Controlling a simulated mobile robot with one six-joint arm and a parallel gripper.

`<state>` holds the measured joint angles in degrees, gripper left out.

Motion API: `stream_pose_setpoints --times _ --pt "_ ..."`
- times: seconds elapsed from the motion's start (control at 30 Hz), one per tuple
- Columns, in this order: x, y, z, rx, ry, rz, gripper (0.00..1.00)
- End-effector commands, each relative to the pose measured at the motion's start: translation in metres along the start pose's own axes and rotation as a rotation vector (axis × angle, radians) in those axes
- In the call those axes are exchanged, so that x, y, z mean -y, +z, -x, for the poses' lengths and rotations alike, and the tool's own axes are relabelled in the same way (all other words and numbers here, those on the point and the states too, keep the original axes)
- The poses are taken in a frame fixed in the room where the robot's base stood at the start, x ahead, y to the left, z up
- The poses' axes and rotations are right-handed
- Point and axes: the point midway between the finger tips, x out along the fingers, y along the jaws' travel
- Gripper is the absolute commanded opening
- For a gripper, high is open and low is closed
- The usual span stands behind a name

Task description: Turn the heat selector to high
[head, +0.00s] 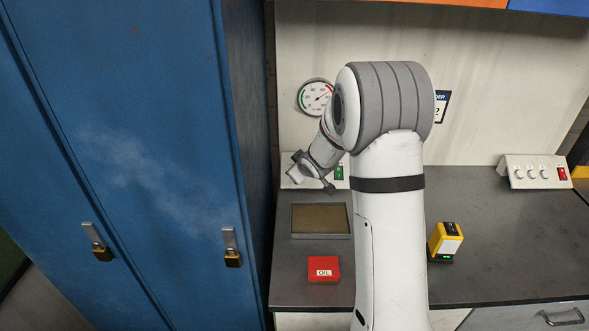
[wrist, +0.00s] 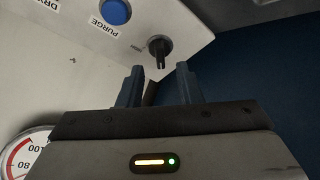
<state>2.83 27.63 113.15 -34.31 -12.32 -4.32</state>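A black knob (wrist: 160,47), which looks like the selector, sticks out of a pale sloped panel (wrist: 60,80) in the wrist view. A small mark beside it is too small to read, so its setting cannot be told. My gripper (wrist: 158,67) is open, its two fingers apart and empty, with the knob just beyond and between the fingertips, not visibly touched. In the head view my gripper (head: 297,172) is at the pale panel (head: 287,183) on the back left of the counter and hides most of it, knob included.
A blue button (wrist: 117,11) labelled PURGE is near the knob. A round gauge (head: 315,97) hangs above the panel. A tall blue locker (head: 130,150) stands close on the left. A tray (head: 320,234), red OIL box (head: 324,269) and yellow device (head: 446,241) sit on the counter.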

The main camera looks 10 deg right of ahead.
Motion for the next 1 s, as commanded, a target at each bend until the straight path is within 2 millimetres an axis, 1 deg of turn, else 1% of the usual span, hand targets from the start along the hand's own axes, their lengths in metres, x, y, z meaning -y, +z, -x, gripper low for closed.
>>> stream_pose_setpoints --times 0.03,0.1,0.3,0.43,0.67,1.0 --pt "0.001 0.001 -0.009 0.001 -0.002 -0.001 0.32" --pt "0.001 0.001 -0.019 0.001 -0.001 -0.002 0.32" --pt "-0.001 0.000 -0.039 0.001 0.000 -0.002 0.32" --pt "-0.001 0.001 -0.043 0.001 0.001 -0.002 0.32" --pt "-0.001 0.001 -0.043 0.002 0.001 -0.002 0.31" --pt "-0.002 0.001 -0.043 0.002 0.002 -0.002 0.04"
